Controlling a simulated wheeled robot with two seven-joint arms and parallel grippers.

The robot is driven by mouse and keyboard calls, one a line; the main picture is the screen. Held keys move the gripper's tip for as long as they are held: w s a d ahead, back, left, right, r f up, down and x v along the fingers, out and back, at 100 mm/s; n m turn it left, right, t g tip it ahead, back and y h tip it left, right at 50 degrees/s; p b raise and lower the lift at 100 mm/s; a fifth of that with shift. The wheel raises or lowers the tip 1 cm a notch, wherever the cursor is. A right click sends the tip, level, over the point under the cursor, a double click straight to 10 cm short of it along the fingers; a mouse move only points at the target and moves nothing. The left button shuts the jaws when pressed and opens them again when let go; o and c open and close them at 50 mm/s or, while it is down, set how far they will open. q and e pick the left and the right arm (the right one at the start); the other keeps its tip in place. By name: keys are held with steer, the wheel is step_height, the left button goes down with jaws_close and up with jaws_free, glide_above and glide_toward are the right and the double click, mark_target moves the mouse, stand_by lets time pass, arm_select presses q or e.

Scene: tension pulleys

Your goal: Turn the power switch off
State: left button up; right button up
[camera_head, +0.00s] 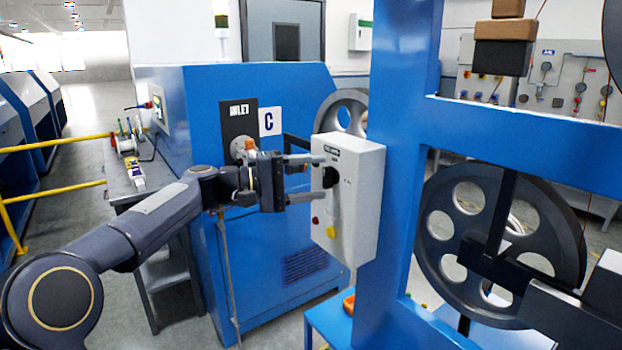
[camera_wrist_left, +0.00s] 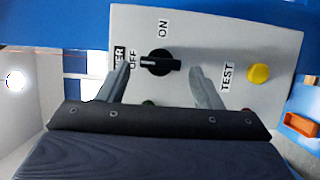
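A white switch box (camera_head: 350,200) is fixed to the blue frame. It bears the black rotary power switch (camera_head: 330,177). In the left wrist view the switch (camera_wrist_left: 160,62) has a white mark on its left end, facing the OFF label (camera_wrist_left: 133,60); the ON label (camera_wrist_left: 162,28) is above it. My left gripper (camera_head: 319,178) is open in front of the box, one finger above the switch and one below. In the wrist view the fingers stand on either side of the switch, with gaps visible. I cannot tell whether the fingertips touch the box. My right gripper does not show.
A yellow button (camera_wrist_left: 258,72) sits beside the TEST label, with a red button (camera_head: 315,220) on the same box. The blue frame (camera_head: 400,150) and a large dark pulley (camera_head: 440,225) stand to the right. A blue machine (camera_head: 210,100) is behind my left arm.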

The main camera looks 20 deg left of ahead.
arm_select(q)
steer(key=b+v, duration=0.1)
steer(key=v, duration=0.6)
steer(key=shift+s+a, duration=0.2)
steer(key=shift+a, duration=0.1)
steer(key=shift+d, duration=0.1)
stand_by(0.3)
steer(key=s+d+f+m+g+y+p, duration=0.1)
steer(key=s+f+y, duration=0.5)
steer(key=s+f, duration=0.6)
steer(key=s+d+f+m+g+y+p, duration=0.1)
steer(key=s+d+f+m+g+y, duration=0.1)
steer(key=s+f, duration=1.1)
steer(key=s+d+m+y, duration=0.1)
steer(key=s+d+y, duration=0.1)
steer(key=s, duration=0.5)
steer(key=shift+f+m+y, duration=0.2)
steer(key=shift+m+y, duration=0.1)
steer(key=shift+y, duration=0.6)
